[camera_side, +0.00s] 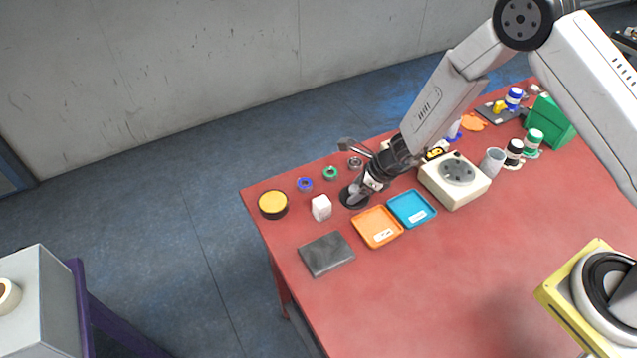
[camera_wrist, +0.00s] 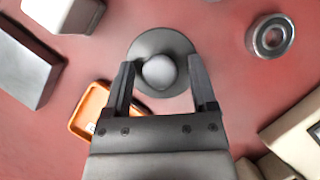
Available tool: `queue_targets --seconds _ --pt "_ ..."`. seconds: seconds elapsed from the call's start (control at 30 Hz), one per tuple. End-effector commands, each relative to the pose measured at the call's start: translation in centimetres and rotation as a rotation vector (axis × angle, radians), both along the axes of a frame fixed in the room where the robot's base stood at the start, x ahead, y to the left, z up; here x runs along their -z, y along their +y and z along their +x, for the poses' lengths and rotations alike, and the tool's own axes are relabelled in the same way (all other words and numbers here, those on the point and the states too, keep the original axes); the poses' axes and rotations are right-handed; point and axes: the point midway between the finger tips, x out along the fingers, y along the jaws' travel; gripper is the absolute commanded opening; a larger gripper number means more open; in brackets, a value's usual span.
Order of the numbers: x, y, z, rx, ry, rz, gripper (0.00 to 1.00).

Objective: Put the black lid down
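My gripper (camera_wrist: 162,66) is open, with one finger on each side of the knob and a gap visible on both sides. In the side view my gripper (camera_side: 362,190) is low over the lid and hides part of it. Whether the fingertips touch the lid's top cannot be told.
A white cube (camera_side: 321,208), orange tray (camera_side: 377,227), blue tray (camera_side: 411,209) and dark grey slab (camera_side: 326,254) are near. A metal ring (camera_wrist: 270,37) and beige device (camera_side: 455,182) are close by. Several jars stand at the far right. The front table is clear.

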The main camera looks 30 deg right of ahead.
Motion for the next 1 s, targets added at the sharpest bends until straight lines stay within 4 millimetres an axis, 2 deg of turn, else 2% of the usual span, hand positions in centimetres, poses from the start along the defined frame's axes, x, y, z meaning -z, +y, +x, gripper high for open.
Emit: queue_targets --seconds 0.57,1.0 --pt "-0.8 -0.2 -0.1 0.000 -0.002 0.000 0.77" --pt "-4.6 -1.7 -1.6 0.000 -0.003 0.000 0.77"
